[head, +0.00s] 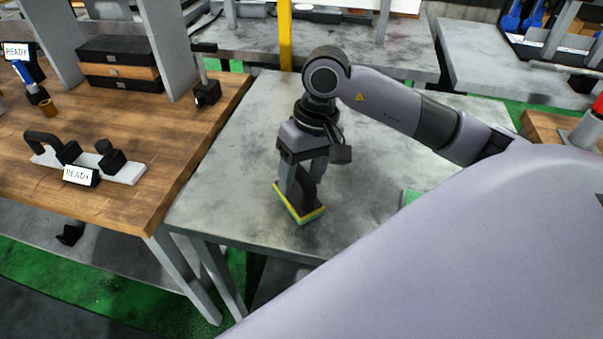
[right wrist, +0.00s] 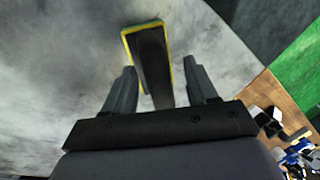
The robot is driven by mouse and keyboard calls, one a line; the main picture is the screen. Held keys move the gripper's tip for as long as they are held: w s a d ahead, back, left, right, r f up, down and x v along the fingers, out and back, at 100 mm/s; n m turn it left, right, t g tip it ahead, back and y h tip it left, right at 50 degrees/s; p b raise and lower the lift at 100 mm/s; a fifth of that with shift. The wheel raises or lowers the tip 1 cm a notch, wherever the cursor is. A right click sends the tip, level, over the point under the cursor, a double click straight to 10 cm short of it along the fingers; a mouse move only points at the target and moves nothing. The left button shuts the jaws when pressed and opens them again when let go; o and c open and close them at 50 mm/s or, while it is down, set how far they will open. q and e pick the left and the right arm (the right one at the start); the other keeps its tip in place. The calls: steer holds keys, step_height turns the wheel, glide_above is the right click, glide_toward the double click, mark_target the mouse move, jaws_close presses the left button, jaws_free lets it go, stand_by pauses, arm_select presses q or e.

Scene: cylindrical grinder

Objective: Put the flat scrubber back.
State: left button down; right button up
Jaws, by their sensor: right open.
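The flat scrubber (head: 301,207) has a yellow and green base and a dark upright handle, and it rests on the grey metal table. It also shows in the right wrist view (right wrist: 152,50), with its handle between the fingers. My right gripper (head: 303,182) points down over the scrubber, its fingers on either side of the handle. In the right wrist view the gripper (right wrist: 162,88) is open, with gaps between each finger and the handle. My left gripper is not in view.
The grey table (head: 225,190) is mostly clear around the scrubber. My arm covers the right side.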

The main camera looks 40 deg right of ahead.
steer(key=b+v, duration=0.1)
steer(key=v, duration=1)
steer(key=shift+r, duration=0.35)
